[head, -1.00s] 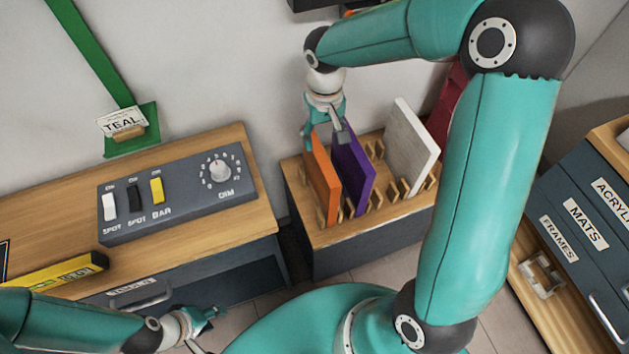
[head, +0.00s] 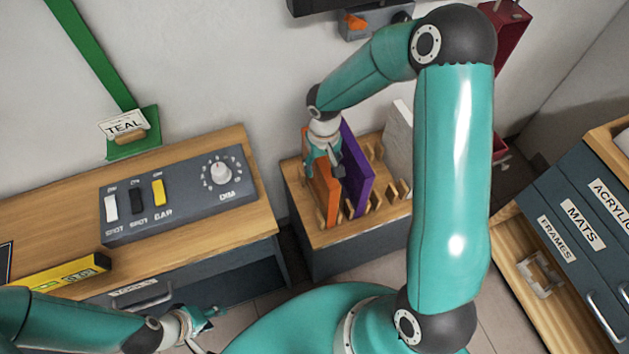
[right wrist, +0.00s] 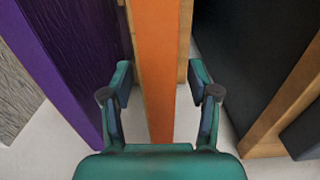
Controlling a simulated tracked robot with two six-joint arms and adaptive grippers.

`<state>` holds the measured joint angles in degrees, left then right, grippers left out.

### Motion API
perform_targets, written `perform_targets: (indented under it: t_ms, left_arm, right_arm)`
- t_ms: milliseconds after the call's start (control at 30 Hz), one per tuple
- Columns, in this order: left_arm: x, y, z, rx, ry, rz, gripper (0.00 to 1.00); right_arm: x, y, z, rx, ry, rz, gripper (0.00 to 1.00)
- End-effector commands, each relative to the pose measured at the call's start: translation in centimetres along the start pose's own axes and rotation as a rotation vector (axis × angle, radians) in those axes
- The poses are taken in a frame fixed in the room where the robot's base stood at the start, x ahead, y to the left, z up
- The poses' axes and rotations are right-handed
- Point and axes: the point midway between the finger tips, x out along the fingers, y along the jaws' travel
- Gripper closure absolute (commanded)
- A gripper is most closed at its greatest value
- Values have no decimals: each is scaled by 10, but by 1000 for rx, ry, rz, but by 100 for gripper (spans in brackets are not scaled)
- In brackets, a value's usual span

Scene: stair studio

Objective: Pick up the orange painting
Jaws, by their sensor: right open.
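The orange painting (head: 323,191) stands upright in a slotted wooden rack (head: 345,232), left of a purple painting (head: 357,172). My right gripper (head: 323,172) is at the orange painting's upper part, coming from above. In the right wrist view the orange painting's edge (right wrist: 159,75) runs between the two open fingers of my right gripper (right wrist: 160,95), with a gap on each side. The purple painting (right wrist: 80,60) is close beside the left finger there. My left gripper (head: 208,318) is at the bottom left, low beside the bench and far from the rack; its fingers are too small to judge.
A white canvas (head: 399,140) stands further right in the rack, partly behind my right arm. A switch panel (head: 180,195) and a yellow box (head: 60,274) are on the wooden bench at left. Drawers (head: 580,225) stand at right.

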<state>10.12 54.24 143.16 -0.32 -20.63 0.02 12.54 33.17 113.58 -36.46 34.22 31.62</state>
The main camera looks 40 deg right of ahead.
Motion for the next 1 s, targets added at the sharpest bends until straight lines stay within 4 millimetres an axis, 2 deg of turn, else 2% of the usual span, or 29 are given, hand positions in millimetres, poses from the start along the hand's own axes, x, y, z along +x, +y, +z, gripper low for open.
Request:
perform_targets:
  t_ms: [133,400,500,1000]
  left_arm:
    - [0,0,0,0,0,0,60]
    - [0,0,0,0,0,0,60]
    - [0,0,0,0,0,0,60]
    - [0,0,0,0,0,0,60]
  right_arm:
    - [0,0,0,0,0,0,41]
    - [0,0,0,-1,0,0,86]
    - [0,0,0,-1,0,0,100]
    - [-4,0,-1,-1,1,1,100]
